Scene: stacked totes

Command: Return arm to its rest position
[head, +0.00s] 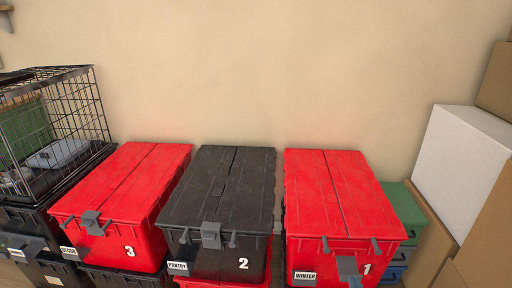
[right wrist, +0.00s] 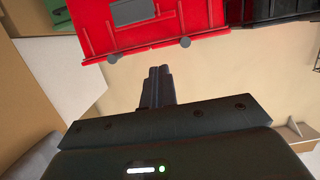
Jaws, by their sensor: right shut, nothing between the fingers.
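My right gripper (right wrist: 160,85) shows in the right wrist view with its two dark fingers together and nothing between them. That view is upside down. The red tote marked 1 (head: 330,185) is at the right in the head view, with its lid down. It also shows at the top of the wrist view (right wrist: 150,35), apart from the fingertips. A grey latch (head: 348,268) hangs low on its front. I cannot make out either gripper clearly in the head view. My left gripper is not in view.
A black tote marked 2 (head: 222,180) and a red tote marked 3 (head: 140,175) stand in the row, each on another tote. A wire cage (head: 75,110) is at the left. Green bins (head: 402,210), a white box (head: 460,160) and cartons crowd the right.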

